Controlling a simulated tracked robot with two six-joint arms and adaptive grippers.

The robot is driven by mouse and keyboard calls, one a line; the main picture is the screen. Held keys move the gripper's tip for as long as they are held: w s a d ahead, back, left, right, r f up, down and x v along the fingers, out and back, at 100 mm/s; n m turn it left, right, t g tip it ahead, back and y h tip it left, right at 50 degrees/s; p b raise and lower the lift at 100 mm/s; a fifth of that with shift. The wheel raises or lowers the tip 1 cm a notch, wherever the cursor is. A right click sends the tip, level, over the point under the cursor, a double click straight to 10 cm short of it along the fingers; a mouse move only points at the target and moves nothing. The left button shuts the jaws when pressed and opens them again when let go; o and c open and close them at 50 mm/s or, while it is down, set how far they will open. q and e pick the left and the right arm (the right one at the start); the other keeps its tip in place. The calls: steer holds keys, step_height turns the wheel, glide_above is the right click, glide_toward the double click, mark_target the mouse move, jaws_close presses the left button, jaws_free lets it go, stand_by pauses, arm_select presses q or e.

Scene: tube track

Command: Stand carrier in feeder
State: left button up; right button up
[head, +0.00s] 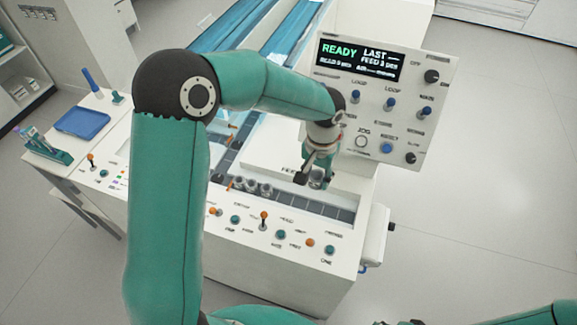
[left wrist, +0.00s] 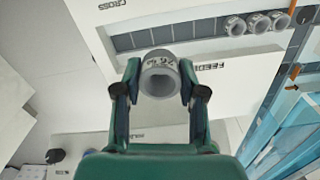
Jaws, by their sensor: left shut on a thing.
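My left gripper (head: 310,180) is shut on a grey ring-shaped carrier (head: 318,179) near the right part of the feeder. In the left wrist view the carrier (left wrist: 159,70) sits between the two fingers, its round open end facing the camera and dark marking on its side. The feeder (head: 330,211) is a sunken lane of dark segments in the white machine top; it also shows in the left wrist view (left wrist: 160,37). Several like carriers (left wrist: 258,23) stand in a row in its other part. The gap between held carrier and lane is hard to judge. My right gripper is out of view.
A control panel (head: 385,95) reading READY rises behind the gripper. Knobs and orange-tipped levers (head: 264,219) line the front edge. Blue tracks (head: 255,35) run toward the back. A blue tray (head: 82,123) and a tube rack (head: 50,148) are on a side table at left.

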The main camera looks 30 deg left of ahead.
arm_select(q)
steer(key=shift+d, duration=0.2)
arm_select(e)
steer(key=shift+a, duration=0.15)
